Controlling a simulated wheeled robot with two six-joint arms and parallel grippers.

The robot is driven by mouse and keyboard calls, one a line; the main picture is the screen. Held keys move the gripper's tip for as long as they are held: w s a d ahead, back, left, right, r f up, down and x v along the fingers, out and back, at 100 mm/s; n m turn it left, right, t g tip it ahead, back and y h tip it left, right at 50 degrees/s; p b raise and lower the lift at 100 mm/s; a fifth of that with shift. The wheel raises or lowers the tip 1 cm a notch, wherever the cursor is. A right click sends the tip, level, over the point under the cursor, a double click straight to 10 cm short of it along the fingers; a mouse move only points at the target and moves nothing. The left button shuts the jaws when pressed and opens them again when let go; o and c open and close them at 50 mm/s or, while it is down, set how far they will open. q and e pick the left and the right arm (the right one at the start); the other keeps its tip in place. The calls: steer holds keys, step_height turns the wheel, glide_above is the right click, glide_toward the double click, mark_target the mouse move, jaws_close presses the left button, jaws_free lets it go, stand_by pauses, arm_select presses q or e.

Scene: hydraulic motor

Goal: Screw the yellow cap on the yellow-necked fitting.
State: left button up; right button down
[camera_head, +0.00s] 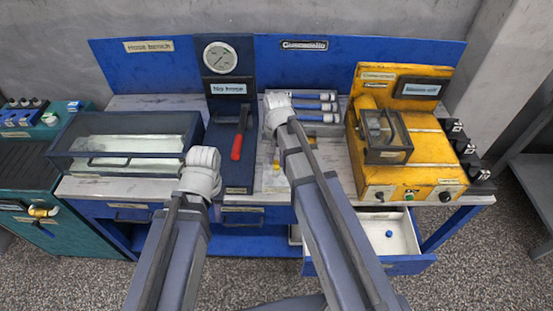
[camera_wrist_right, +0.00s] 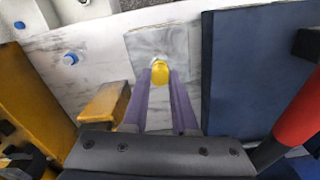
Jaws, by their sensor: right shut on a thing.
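My right gripper (camera_wrist_right: 160,80) is shut on a small yellow piece, which looks like the yellow cap (camera_wrist_right: 160,71), in the right wrist view. A pale round tip shows just beyond it, over a light grey plate (camera_wrist_right: 140,42). I cannot tell whether the cap touches a fitting there. In the head view, my right arm hides most of this spot; a small bit of yellow (camera_head: 276,164) shows left of the arm, too small to identify. My left arm ends at a white wrist (camera_head: 202,172) over the bench's front; its fingers are hidden.
A red-handled lever (camera_head: 239,138) on a dark blue panel stands left of the right arm. A yellow machine (camera_head: 425,150) stands to the right. A clear-sided tank (camera_head: 128,143) is at left. A blue piece (camera_head: 389,234) lies in the open drawer (camera_head: 405,243). A blue-topped piece (camera_wrist_right: 70,59) stands nearby.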

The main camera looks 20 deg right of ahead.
steer(key=shift+m, duration=1.2)
steer(key=shift+m, duration=0.6)
steer(key=m, duration=0.4)
steer(key=shift+f, duration=0.1)
steer(key=shift+m, duration=0.3)
steer(key=m, duration=0.4)
steer(key=shift+m, duration=0.9)
